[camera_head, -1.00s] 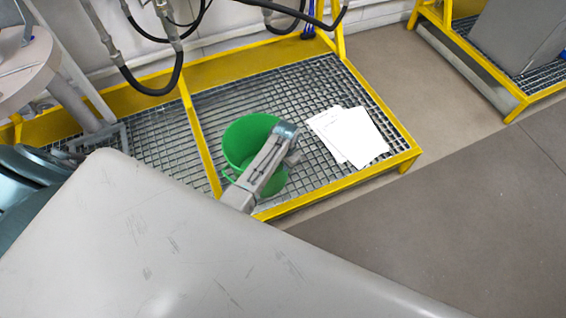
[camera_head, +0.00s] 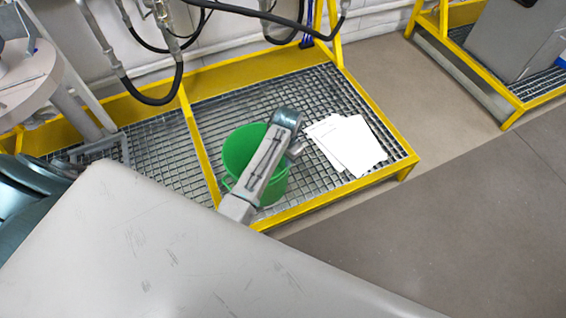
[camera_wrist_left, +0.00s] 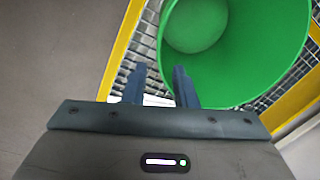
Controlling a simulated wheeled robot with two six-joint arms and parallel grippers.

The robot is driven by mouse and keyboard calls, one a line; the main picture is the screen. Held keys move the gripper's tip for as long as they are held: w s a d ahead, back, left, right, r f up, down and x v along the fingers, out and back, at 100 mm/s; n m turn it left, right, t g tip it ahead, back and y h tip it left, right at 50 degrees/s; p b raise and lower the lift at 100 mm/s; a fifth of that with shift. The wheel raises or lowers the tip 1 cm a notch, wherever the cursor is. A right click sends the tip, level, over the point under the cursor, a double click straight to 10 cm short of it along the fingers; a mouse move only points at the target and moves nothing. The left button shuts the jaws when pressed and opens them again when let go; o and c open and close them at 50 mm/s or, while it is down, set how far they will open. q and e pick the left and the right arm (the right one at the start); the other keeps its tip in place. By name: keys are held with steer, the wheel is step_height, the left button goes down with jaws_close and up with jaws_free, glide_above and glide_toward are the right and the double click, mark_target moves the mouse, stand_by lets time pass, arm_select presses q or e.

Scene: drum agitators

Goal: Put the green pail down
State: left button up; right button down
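The green pail (camera_head: 240,147) stands upright on the metal grating of a yellow-framed platform, and my left arm covers part of it in the head view. In the left wrist view the pail (camera_wrist_left: 250,60) fills the upper right, and I look down into it. My left gripper (camera_wrist_left: 159,68) is open, with its two dark fingers apart. The right-hand finger overlaps the pail's near edge in the picture, and the left-hand one is outside the pail. I cannot tell whether either touches it. The fingers are not clear in the head view. My right gripper is not in view.
White paper sheets (camera_head: 352,146) lie on the grating (camera_head: 325,90) right of the pail. A yellow rail (camera_head: 200,150) crosses the platform to its left. Black hoses (camera_head: 160,100) hang behind. Bare floor (camera_head: 430,220) lies at the front right.

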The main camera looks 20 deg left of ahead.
arm_select(q)
step_height(320, 180, up, 3)
steer(key=s+a+n+t, duration=0.1)
steer(key=s+a+t, duration=0.15)
steer(key=t, duration=0.25)
steer(key=s+a+f+n+g, duration=0.1)
steer(key=s+a+f, duration=0.1)
steer(key=s+f, duration=1.2)
steer(key=s+a+f+n+g, duration=0.1)
steer(key=s+a+f+g, duration=0.1)
steer(key=s+f, duration=1.3)
steer(key=s, duration=0.3)
steer(key=shift+g, duration=0.3)
steer(key=shift+a, duration=0.1)
